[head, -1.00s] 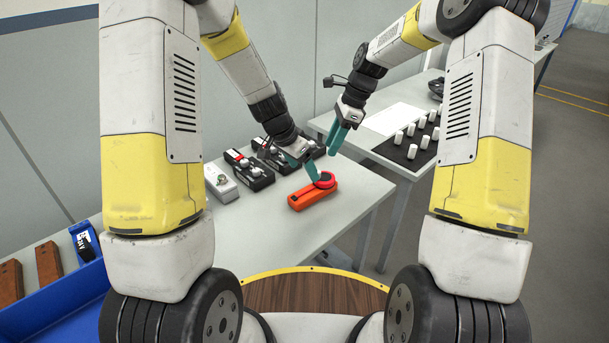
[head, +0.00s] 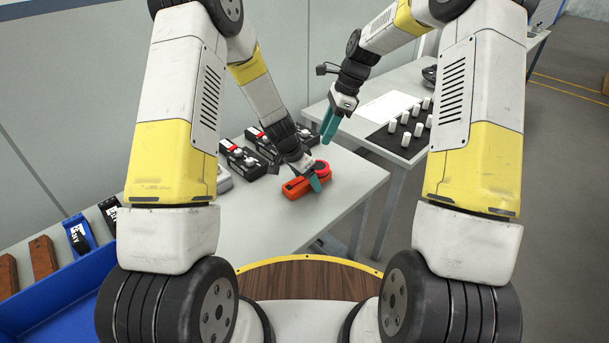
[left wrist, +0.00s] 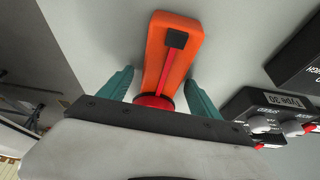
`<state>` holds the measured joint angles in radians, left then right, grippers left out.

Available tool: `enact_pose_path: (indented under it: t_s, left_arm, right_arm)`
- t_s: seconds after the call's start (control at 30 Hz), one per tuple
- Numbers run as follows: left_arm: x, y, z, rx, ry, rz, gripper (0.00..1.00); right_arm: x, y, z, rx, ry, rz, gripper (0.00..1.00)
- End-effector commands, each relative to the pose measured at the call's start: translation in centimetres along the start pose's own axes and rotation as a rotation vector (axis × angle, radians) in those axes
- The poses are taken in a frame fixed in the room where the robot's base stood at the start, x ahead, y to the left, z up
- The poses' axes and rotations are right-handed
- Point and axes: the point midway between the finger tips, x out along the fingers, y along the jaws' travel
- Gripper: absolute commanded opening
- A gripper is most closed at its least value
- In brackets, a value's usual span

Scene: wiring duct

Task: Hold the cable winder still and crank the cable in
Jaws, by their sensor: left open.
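The orange cable winder (head: 296,189) lies on the grey table, with a round red part (head: 321,167) at its far right end. In the left wrist view the winder (left wrist: 183,58) shows a red strip down its middle and a black block at one end. My left gripper (head: 297,173) is open over the winder. Its teal fingers (left wrist: 160,78) stand on either side of the winder near the red round part, with gaps visible, and the gripper body hides part of that end. My right gripper (head: 329,124) is above and behind the winder, apart from it; its jaw opening is unclear.
Black boxes with knobs (head: 241,160) stand behind and left of the winder. A white box is partly hidden by my left arm. A blue bin (head: 60,290) is at the lower left. A second table holds a black mat with white pegs (head: 407,141). The table front is clear.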

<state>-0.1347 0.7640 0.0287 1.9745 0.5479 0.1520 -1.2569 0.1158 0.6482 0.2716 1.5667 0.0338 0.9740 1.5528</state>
Motion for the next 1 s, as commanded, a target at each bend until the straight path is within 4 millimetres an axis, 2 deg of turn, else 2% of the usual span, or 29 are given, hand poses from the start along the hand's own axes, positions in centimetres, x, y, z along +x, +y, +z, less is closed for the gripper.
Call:
enact_pose_path:
  t_s: [0.17, 0.53, 0.57, 0.8, 1.0]
  left_arm:
    - [-0.02, -0.02, -0.01, 0.0, 0.0, 0.0, 0.73]
    - [-0.04, -0.03, 0.0, 0.0, 0.0, 0.0, 0.02]
    - [-0.04, -0.03, 0.0, 0.0, 0.0, 0.0, 0.45]
    - [-0.05, -0.04, 0.0, -0.001, 0.0, 0.0, 0.0]
    - [-0.05, -0.04, -0.01, 0.0, 0.0, 0.0, 0.0]
  right_arm:
    - [0.0, 0.0, 0.0, 0.0, 0.0, 0.0, 0.36]
    - [0.0, 0.0, 0.0, 0.0, 0.0, 0.0, 0.36]
    - [0.0, 0.0, 0.0, 0.0, 0.0, 0.0, 0.36]
    - [0.0, 0.0, 0.0, 0.0, 0.0, 0.0, 0.36]
    - [0.0, 0.0, 0.0, 0.0, 0.0, 0.0, 0.36]
